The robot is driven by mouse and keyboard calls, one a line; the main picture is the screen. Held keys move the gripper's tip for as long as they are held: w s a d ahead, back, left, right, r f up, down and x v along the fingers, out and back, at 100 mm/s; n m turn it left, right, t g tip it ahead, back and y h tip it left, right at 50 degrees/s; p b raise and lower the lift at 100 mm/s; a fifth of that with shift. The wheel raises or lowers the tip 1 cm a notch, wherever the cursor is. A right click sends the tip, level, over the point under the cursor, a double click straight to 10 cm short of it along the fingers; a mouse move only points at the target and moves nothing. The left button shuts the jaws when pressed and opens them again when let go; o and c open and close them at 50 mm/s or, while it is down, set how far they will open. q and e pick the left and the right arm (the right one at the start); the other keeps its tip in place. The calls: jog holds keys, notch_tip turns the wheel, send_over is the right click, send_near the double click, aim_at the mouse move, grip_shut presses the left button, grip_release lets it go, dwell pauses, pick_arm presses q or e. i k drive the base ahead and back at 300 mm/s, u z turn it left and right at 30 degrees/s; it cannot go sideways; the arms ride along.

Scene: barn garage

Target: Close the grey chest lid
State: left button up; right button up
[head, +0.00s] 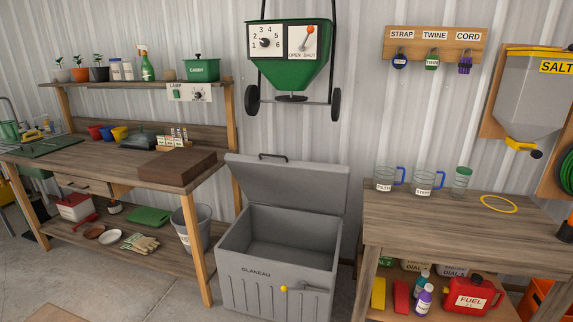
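The grey chest (275,271) stands on the floor between the two wooden benches. Its lid (290,183) is up, leaning back toward the corrugated wall, with a dark handle (273,157) at its top edge. The chest's inside (283,232) shows and looks empty. A yellow-knobbed latch lever (284,289) sits on the front face, right of the lettering. Neither of my grippers shows in the head view.
The right bench (440,213) is close on the right. A green spreader (290,62) hangs above the lid.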

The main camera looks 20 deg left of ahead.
aim_at(314, 186)
jog(key=u, duration=0.65)
jog(key=i, duration=1.3)
jog(key=z, duration=0.7)
jog(key=i, duration=0.65)
jog(key=z, duration=0.6)
